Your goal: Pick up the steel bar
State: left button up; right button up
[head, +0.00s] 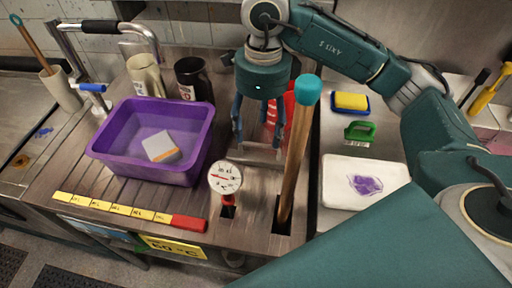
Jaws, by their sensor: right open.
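A grey metal bar, which looks like the steel bar (262,154), lies on the steel worktop near the middle of the head view. It lies behind and to the right of a dial thermometer. My right gripper (259,140) points down over it with its fingers spread, one toward each end of the bar. The gripper is open; I cannot tell whether its fingertips touch the bar. My left gripper is not in view.
A wooden stick (297,150) with a teal cap rises close right of my gripper. The thermometer (225,178) stands in front. A purple tub (190,172) is left, a white tray (340,196) right. A red object (289,106) is partly hidden behind my gripper.

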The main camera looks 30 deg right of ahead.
send_over(259, 159)
jog(key=f, duration=0.2)
jog(key=f+p, duration=0.1)
jog(key=f, duration=0.2)
jog(key=shift+w+a, duration=0.15)
jog(key=shift+w, duration=0.05)
jog(key=shift+s+f, duration=0.1)
jog(key=shift+f, duration=0.45)
jog(key=shift+s+f+p, duration=0.1)
jog(key=shift+f+p, duration=0.2)
jog(key=shift+p, duration=0.05)
notch_tip(259, 159, down, 4)
jog(key=shift+s+r+p, duration=0.1)
jog(key=shift+r+p, duration=0.1)
jog(key=shift+p, duration=0.6)
jog(key=shift+f, duration=0.45)
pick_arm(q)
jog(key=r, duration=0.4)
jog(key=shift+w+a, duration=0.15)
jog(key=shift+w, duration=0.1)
pick_arm(e)
grip_shut()
